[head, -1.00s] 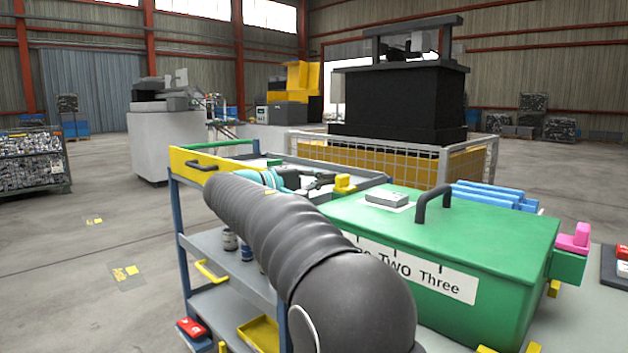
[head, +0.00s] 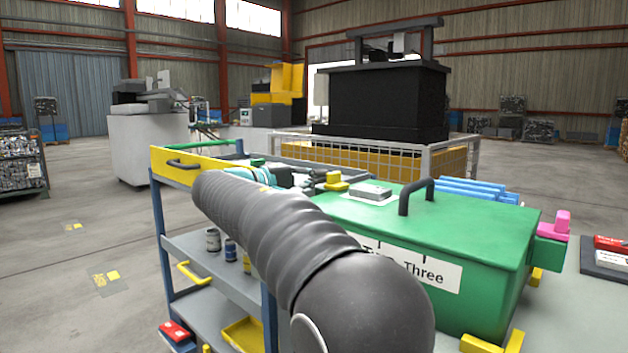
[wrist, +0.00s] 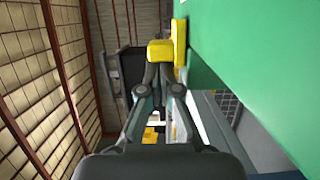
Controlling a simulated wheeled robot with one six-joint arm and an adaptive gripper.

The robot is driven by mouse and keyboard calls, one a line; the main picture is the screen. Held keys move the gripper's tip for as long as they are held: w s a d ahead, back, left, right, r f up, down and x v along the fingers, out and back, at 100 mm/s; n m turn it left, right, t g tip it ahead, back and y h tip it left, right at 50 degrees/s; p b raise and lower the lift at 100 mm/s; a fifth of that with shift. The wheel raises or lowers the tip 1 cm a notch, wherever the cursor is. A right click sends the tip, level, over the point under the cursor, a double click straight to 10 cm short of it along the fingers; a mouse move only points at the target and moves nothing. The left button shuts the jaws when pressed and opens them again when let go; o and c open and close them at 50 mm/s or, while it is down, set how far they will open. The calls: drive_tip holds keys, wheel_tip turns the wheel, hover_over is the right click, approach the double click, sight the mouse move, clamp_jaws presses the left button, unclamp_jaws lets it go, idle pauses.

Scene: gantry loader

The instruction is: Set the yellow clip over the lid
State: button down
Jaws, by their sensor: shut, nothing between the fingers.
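The green box (head: 480,285) has a green lid (head: 460,225) with a dark arched handle (head: 416,194). The yellow clip (head: 335,182) is at the lid's far left edge. In the wrist view the yellow clip (wrist: 163,52) shows just beyond my fingertips, beside the green surface; I cannot tell whether it touches them. My gripper (wrist: 158,72) is shut, with nothing between its fingers. In the head view my gripper (head: 312,179) is small and partly hidden by my arm, left of the clip. A pink clip (head: 560,226) is at the box's right end.
A small pale block (head: 370,190) lies on the lid. Blue bars (head: 480,190) lie behind the box. Yellow pieces (head: 490,345) show below its front. A cart (head: 210,240) with shelves and cans stands left. A wire-mesh enclosure (head: 450,160) is behind.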

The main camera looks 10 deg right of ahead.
drive_tip(key=shift+w+a+r+p, duration=0.2)
drive_tip(key=shift+w+p, duration=0.15)
drive_tip(key=shift+p, duration=0.1)
drive_tip(key=s+a+p, duration=0.1)
drive_tip(key=a, duration=1)
drive_tip(key=shift+a+f, duration=0.15)
drive_tip(key=shift+f, duration=0.05)
drive_tip(key=shift+s, duration=0.15)
